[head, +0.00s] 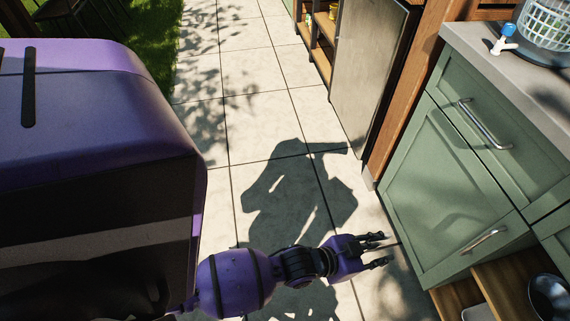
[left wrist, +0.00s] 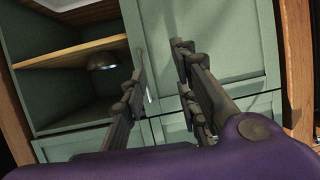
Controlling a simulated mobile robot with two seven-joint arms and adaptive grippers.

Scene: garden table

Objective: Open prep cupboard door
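My left gripper (head: 376,250) is open and empty, left of the door in the head view and apart from the handle. In the left wrist view its fingers (left wrist: 165,75) are spread in front of the door (left wrist: 225,45), and the open interior with the shelf (left wrist: 70,52) is at left. My right gripper is not in view.
A green drawer front with a bar handle (head: 485,123) is beside the door under the grey countertop (head: 500,70). A wooden post (head: 405,100) and a steel-fronted unit (head: 365,70) stand farther back. The paved floor (head: 265,110) is clear.

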